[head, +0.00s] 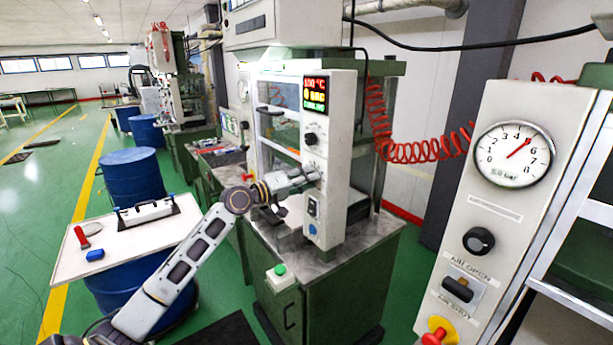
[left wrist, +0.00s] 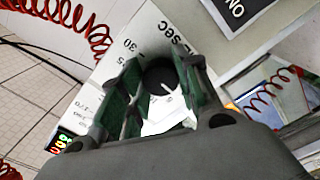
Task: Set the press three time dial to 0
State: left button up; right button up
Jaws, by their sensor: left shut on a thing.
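The press (head: 333,160) stands in the middle of the head view, with a white control panel on its front. My left gripper (head: 312,178) reaches the panel from the left and covers the time dial there. In the left wrist view the black time dial (left wrist: 160,76) sits between the fingers of my left gripper (left wrist: 158,88), which is shut on it. A scale with 30, 25 and SEC is printed around the dial. A small white mark shows on its lower right, but its exact reading cannot be told. My right gripper is not in view.
A display (head: 314,95) and another black knob (head: 311,138) are above the gripper; a switch (head: 313,207) and blue button (head: 312,229) are below. A pressure gauge panel (head: 470,215) stands at right. A white table (head: 150,238) with a mould is at left.

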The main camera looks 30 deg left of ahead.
pick_arm(q)
jog(key=o, duration=1)
jog(key=shift+o, duration=0.2)
jog(key=v, duration=1.2)
dwell(0.4)
dwell(0.6)
